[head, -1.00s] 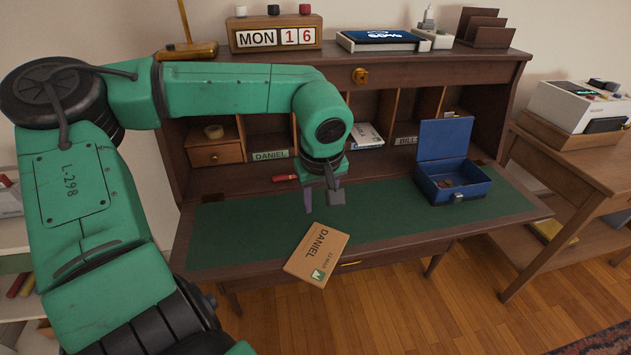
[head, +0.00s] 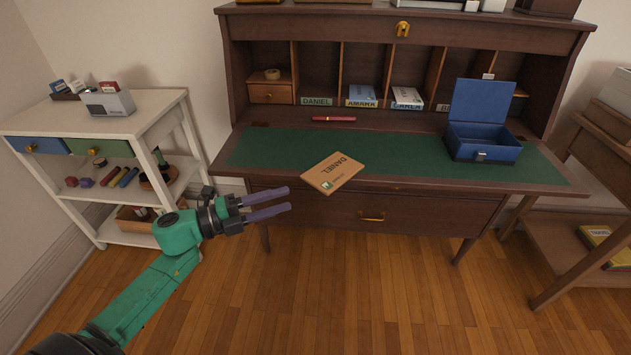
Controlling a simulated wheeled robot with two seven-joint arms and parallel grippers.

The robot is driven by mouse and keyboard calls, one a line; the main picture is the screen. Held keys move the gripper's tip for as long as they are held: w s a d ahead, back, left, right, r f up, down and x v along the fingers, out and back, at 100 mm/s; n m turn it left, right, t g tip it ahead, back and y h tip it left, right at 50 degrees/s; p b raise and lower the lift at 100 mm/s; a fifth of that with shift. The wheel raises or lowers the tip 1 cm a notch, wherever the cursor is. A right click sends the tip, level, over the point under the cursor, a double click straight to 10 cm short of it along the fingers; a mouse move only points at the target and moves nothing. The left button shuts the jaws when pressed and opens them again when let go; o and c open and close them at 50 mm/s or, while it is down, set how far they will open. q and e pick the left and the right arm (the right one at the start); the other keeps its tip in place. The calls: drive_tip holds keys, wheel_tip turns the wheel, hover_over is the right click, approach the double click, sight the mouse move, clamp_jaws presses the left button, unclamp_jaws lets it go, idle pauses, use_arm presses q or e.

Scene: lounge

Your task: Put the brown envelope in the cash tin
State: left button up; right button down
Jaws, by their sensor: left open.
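The brown envelope (head: 333,172), marked DANIEL, lies flat at the front edge of the desk's green writing surface, its near corner sticking out past the edge. The blue cash tin (head: 484,147) stands at the right of the desk with its lid raised; from here its inside is mostly in shadow. My left gripper (head: 288,201) is open and empty, in front of the desk and below its writing surface, left of the envelope and apart from it. My right gripper is not in view.
A red pen (head: 334,119) lies behind the envelope. Pigeonholes with name labels line the desk's back (head: 317,101). A white shelf unit (head: 150,113) stands at the left and a wooden side table (head: 575,190) at the right. The green surface between envelope and tin is clear.

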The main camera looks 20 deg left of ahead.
sight(334, 185)
use_arm(q)
drive_tip(key=x, duration=1.3)
drive_tip(key=shift+w+d+f, duration=0.15)
drive_tip(key=shift+d, duration=0.15)
drive_tip(key=shift+a, duration=0.1)
clamp_jaws()
